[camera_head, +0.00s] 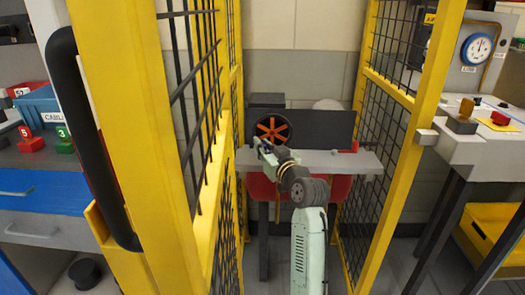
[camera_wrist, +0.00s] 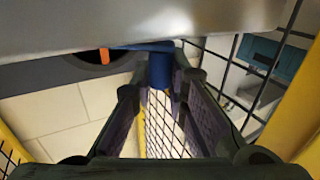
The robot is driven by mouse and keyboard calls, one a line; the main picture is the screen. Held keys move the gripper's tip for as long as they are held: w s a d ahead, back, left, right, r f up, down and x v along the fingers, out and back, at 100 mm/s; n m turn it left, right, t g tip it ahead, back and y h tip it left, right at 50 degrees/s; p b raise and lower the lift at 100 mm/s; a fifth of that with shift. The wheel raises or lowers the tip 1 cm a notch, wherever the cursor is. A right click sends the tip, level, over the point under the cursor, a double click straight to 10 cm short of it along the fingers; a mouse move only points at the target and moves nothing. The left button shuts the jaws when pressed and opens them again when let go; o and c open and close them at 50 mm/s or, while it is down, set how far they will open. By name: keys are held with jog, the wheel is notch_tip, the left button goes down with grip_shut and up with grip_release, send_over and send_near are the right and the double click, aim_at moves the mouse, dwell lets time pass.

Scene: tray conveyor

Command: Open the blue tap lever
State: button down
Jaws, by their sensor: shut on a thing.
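The blue tap lever (camera_wrist: 161,66) shows in the wrist view between the two fingertips of my gripper (camera_wrist: 160,82). A blue bar runs from it to the left, under a grey surface. My gripper is shut on the lever. In the head view my gripper (camera_head: 265,149) is at the bench's left part, just below the orange handwheel. The lever is too small and too covered there to make out clearly. How far the lever is turned cannot be told.
The orange handwheel (camera_head: 271,129) stands behind my gripper; part of it shows in the wrist view (camera_wrist: 104,56). A grey bench (camera_head: 328,160) has red parts below it. Yellow-framed mesh panels (camera_head: 402,92) stand close on both sides of my arm. A black door handle (camera_head: 85,140) is at the left.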

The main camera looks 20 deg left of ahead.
jog(key=n+g+y+b, duration=0.1)
jog(key=d+n+g+y+b, duration=0.1)
jog(key=g+b, duration=0.1)
jog(key=d+n+g+y+b, duration=0.1)
jog(key=n+g+b, duration=0.1)
jog(key=shift+s+f+y, duration=0.2)
jog(key=shift+s+y, duration=0.1)
jog(key=shift+s, duration=0.1)
jog(key=shift+s+d+r+n+g+y+b, duration=0.1)
jog(key=shift+d+n+g+y+b, duration=0.2)
jog(key=shift+n+g, duration=0.5)
jog(key=shift+s+d+r+n+g+y+b, duration=0.1)
jog(key=shift+d+n+g+y+b, duration=0.3)
jog(key=shift+g, duration=0.6)
jog(key=shift+d+n+g+y+b, duration=0.1)
jog(key=shift+d+n+g, duration=0.1)
jog(key=shift+n+g, duration=0.6)
jog(key=shift+g, duration=0.3)
jog(key=c, duration=1.6)
grip_release()
jog(key=shift+o, duration=0.2)
jog(key=shift+d, duration=0.1)
jog(key=s+d, duration=0.1)
jog(key=d, duration=1)
jog(key=shift+s+d, duration=0.25)
jog(key=shift+d, duration=0.15)
